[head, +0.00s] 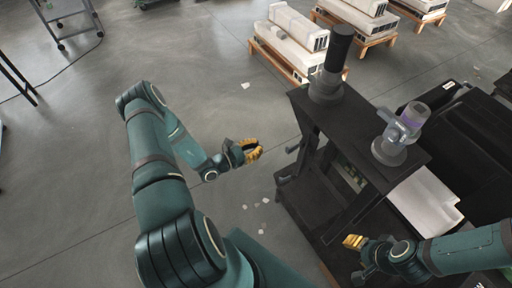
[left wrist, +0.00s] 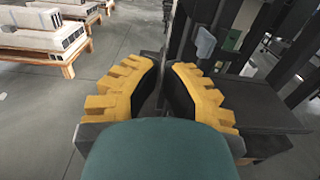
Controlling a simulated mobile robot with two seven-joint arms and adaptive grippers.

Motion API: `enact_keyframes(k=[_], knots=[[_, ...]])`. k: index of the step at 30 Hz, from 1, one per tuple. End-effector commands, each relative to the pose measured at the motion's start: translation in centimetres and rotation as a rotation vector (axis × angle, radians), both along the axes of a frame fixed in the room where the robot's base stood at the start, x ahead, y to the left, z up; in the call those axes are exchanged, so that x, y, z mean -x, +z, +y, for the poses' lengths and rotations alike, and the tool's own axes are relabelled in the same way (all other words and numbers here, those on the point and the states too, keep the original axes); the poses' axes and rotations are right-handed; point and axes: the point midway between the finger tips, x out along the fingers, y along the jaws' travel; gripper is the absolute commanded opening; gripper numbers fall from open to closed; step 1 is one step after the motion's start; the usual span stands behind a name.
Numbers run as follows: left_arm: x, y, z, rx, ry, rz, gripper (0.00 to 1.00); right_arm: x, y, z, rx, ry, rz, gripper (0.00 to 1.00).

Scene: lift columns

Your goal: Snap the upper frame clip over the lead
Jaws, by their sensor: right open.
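A dark frame (head: 312,150) stands right of centre in the head view, with a small grey part (head: 292,149) sticking out on its left side. A grey-blue block on a post (left wrist: 205,43) shows in the left wrist view; I cannot tell whether either is the upper clip. No lead can be made out. My left gripper (head: 258,151) is left of the frame, apart from it, and its yellow fingers (left wrist: 165,68) have an empty gap between them. My right gripper (head: 353,242) is open and empty at the frame's lower right.
A black cylinder (head: 332,62) on a round base and a grey clamp-like fitting with a purple band (head: 401,127) stand on the frame's top. White units on wooden pallets (head: 290,35) stand behind.

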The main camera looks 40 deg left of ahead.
Motion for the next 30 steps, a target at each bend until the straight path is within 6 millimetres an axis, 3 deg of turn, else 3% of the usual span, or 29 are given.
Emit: enact_keyframes(k=[5, 21, 30], knots=[[-0.8, 0.0, -0.1, 0.004, 0.017, -0.008, 0.00, 0.0, -0.1, 0.0, 0.000, 0.000, 0.001, 0.47], [-6.4, 0.0, -4.1, 0.005, 0.014, -0.006, 0.00, 0.2, -0.8, 0.0, -0.001, 0.003, 0.006, 0.47], [-7.9, 0.0, -4.9, 0.003, 0.015, -0.005, 0.00, 0.3, -0.9, 0.0, -0.002, 0.005, 0.008, 0.47]])
